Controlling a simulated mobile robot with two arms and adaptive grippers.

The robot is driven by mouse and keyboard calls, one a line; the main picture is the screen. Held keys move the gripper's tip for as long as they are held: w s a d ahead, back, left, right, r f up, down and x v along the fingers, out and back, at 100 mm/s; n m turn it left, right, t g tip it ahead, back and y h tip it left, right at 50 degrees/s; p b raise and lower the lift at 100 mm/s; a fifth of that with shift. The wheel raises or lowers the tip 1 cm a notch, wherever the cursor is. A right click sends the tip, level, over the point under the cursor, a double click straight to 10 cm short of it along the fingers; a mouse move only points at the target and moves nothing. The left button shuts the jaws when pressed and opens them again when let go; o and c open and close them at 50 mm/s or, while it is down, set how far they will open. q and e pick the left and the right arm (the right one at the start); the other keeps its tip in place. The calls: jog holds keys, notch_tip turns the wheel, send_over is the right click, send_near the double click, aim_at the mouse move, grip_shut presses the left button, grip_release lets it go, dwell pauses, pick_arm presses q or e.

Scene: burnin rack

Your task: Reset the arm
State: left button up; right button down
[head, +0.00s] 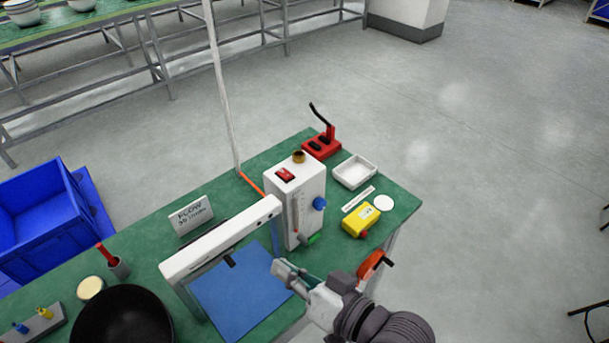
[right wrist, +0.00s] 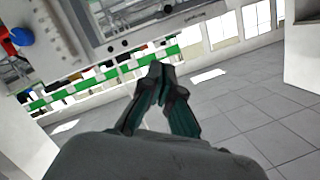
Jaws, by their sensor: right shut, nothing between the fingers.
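My right arm (head: 385,322) comes in from the bottom of the head view and reaches over the front of the green table. My right gripper (head: 285,273) points left, beside the white box device and over the right part of the blue mat. In the right wrist view the same gripper (right wrist: 158,78) has its fingertips together with nothing between them. My left gripper does not show in the head view.
The green table (head: 142,228) carries a white box device (head: 308,205), white frame (head: 222,238), blue mat (head: 235,295), black pan (head: 122,318), yellow box (head: 360,221), white tray (head: 354,172) and red stand (head: 322,146). Open floor (head: 490,200) lies to the right.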

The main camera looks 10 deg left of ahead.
jog(key=w+d+f+m+h, duration=0.1)
jog(key=w+d+f+h, duration=0.15)
jog(key=f, duration=0.65)
jog(key=w+d+f+m+h, duration=0.1)
jog(key=w+d+f+h, duration=0.15)
jog(key=f, duration=0.75)
jog(key=s+d+f+g+h+b, duration=0.1)
jog(key=s+d+f+h, duration=0.1)
jog(key=d+f, duration=0.5)
jog(key=s+d+f+h, duration=0.2)
jog(key=d+f, duration=0.1)
jog(key=f, duration=0.8)
jog(key=s+d+f+g+h+b, duration=0.1)
jog(key=s+d+f, duration=0.1)
jog(key=d+f, duration=0.5)
jog(key=s+d+f+g+h, duration=0.1)
jog(key=s+d+f, duration=0.2)
jog(key=s+f, duration=0.2)
jog(key=s+d+f+g+h, duration=0.1)
jog(key=s+f, duration=0.5)
jog(key=s, duration=0.6)
jog(key=s+d+f+g+h+b, duration=0.1)
jog(key=s+d+f+g, duration=0.2)
jog(key=s+d+f, duration=0.3)
jog(key=s, duration=0.3)
jog(key=shift+f+h, duration=0.2)
jog(key=shift+h, duration=0.1)
